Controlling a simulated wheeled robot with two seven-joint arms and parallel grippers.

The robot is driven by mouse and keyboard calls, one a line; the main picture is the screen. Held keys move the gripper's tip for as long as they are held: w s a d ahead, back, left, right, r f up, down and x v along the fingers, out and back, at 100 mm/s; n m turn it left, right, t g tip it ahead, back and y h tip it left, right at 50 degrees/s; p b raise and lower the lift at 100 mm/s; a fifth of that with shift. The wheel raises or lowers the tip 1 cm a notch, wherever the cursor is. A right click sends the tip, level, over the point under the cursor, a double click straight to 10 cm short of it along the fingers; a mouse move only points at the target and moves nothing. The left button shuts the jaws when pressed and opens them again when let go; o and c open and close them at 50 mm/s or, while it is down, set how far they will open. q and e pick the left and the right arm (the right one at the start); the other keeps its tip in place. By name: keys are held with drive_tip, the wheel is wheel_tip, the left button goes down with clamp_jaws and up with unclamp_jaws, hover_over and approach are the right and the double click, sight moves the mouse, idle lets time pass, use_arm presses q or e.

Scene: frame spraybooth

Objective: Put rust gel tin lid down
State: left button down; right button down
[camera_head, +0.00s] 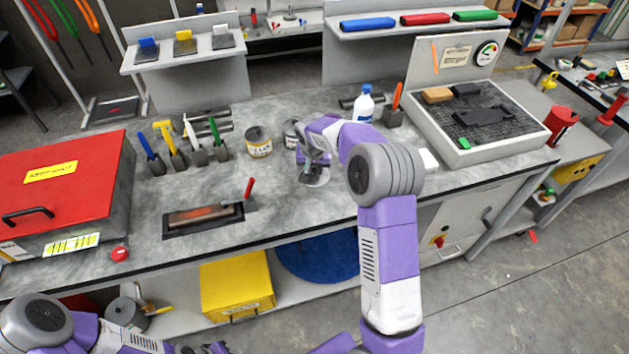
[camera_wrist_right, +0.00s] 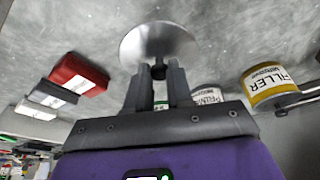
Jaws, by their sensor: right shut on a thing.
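The silver round lid (camera_head: 315,180) is at the middle of the bench, beneath my right gripper (camera_head: 313,163). In the right wrist view, the lid (camera_wrist_right: 158,38) is a shiny disc, and my right gripper (camera_wrist_right: 158,82) is shut on its small dark knob. Whether the lid touches the bench or hangs just above it, I cannot tell. A small tin (camera_head: 291,134) stands just behind the gripper, partly hidden; its pale label shows in the right wrist view (camera_wrist_right: 207,95) but cannot be read fully. My left gripper (camera_head: 207,349) is barely visible at the bottom edge.
A yellow-labelled filler tin (camera_head: 259,143) stands left of the small tin. A dark tray (camera_head: 180,231) with a red-handled tool lies front left, by a red box (camera_head: 65,185). A white bottle (camera_head: 364,106) stands behind the right arm. The bench front near the lid is clear.

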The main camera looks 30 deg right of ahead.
sight(314, 177)
wheel_tip(314, 177, down, 5)
drive_tip(key=shift+f+b, duration=0.1)
drive_tip(key=shift+b, duration=0.2)
drive_tip(key=shift+f, duration=0.15)
drive_tip(key=c, duration=1)
unclamp_jaws()
